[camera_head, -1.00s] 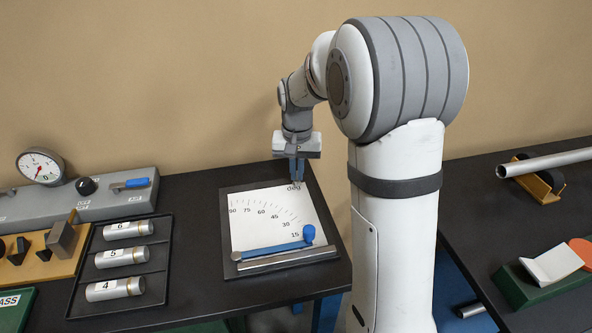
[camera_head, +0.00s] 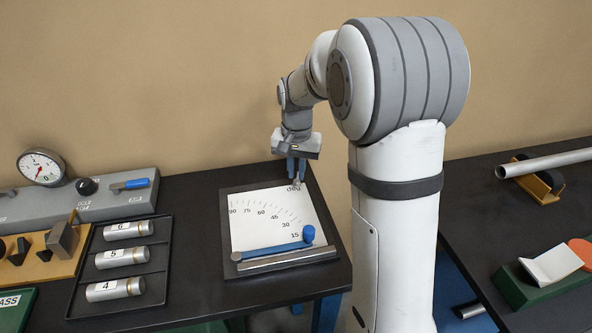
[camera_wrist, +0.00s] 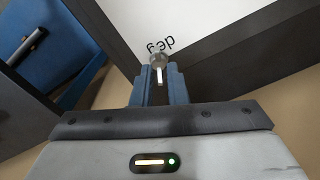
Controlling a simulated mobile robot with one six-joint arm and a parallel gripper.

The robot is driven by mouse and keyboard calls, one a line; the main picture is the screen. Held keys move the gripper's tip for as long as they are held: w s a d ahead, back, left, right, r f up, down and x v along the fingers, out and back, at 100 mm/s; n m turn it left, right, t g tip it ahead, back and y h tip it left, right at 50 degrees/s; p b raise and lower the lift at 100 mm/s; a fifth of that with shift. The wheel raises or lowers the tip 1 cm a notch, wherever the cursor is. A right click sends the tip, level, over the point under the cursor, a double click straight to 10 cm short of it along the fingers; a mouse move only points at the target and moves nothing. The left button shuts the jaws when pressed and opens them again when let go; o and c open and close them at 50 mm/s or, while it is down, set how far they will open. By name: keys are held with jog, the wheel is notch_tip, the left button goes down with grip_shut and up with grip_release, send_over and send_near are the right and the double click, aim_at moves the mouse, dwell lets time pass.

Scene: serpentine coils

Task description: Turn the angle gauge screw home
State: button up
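The angle gauge is a dark-framed board (camera_head: 229,218) with a white degree scale, lying at the right end of the left bench. Its blue arm (camera_head: 275,248) ends in a round blue knob beside the 15 mark. The gauge screw is a small grey round head by the "deg" print, in the wrist view (camera_wrist: 157,57). My gripper (camera_head: 296,178) points down over the gauge's far edge. In the wrist view its two blue fingers (camera_wrist: 158,70) stand on either side of the screw head. I cannot tell whether they press on it or stand slightly apart.
A black tray (camera_head: 165,261) with numbered metal cylinders lies left of the gauge. Behind it is a grey panel (camera_head: 108,207) with a dial (camera_head: 41,166). A right-hand bench (camera_head: 470,205) carries a metal tube (camera_head: 545,161) and a green block (camera_head: 530,294).

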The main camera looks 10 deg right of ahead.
aim_at(297, 176)
jog(key=shift+o, duration=1.4)
jog(key=shift+f, duration=0.15)
notch_tip(297, 176, up, 8)
jog(key=shift+f, duration=0.1)
jog(key=shift+s, duration=0.1)
jog(key=s+f+n+t, duration=0.2)
jog(key=s+n, duration=0.3)
jog(key=s, duration=1.9)
jog(key=shift+d+f+t, duration=0.25)
jog(key=shift+f+t, duration=0.05)
